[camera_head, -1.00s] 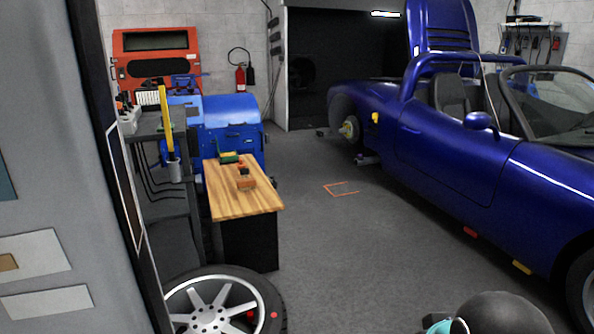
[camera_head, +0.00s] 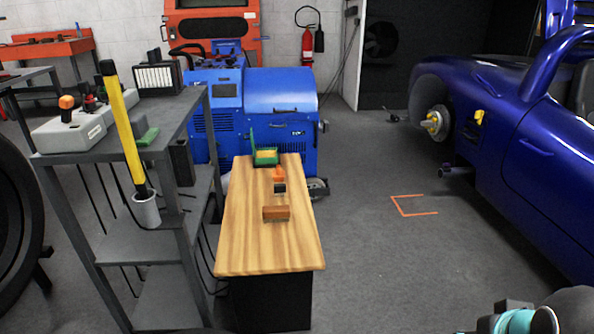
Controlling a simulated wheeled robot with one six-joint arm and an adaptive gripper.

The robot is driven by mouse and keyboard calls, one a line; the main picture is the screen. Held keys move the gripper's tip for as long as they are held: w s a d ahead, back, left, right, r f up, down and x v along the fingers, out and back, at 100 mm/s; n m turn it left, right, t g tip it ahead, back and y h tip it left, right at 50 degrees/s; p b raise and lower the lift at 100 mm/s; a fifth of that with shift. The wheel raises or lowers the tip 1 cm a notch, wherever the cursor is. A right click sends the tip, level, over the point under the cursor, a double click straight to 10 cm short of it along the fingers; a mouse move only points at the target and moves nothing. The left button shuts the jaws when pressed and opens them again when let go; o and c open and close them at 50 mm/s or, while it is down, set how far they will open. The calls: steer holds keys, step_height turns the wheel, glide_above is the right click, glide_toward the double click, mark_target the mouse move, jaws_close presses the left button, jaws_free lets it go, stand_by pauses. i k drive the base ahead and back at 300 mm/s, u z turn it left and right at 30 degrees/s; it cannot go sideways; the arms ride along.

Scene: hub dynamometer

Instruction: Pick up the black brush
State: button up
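Several small things stand in a row on the wooden tabletop (camera_head: 245,235) in the middle of the head view. A small dark item with an orange part (camera_head: 279,185) lies between a green and yellow item (camera_head: 265,157) and a brown block (camera_head: 276,213). The dark item may be the black brush, but it is too small to tell. Part of my arm, dark with a teal ring, shows at the lower right corner, well away from the table. My gripper itself is not in view.
A grey shelf rack (camera_head: 115,240) stands left of the table, with a yellow bar (camera_head: 124,125) in a grey cup (camera_head: 146,211). A blue machine (camera_head: 275,105) is behind the table. A blue car (camera_head: 510,150) is at right. Open floor (camera_head: 375,265) lies between table and car.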

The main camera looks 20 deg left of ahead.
mark_target(277, 188)
steer(key=i, duration=3.95)
steer(key=u, duration=4.3)
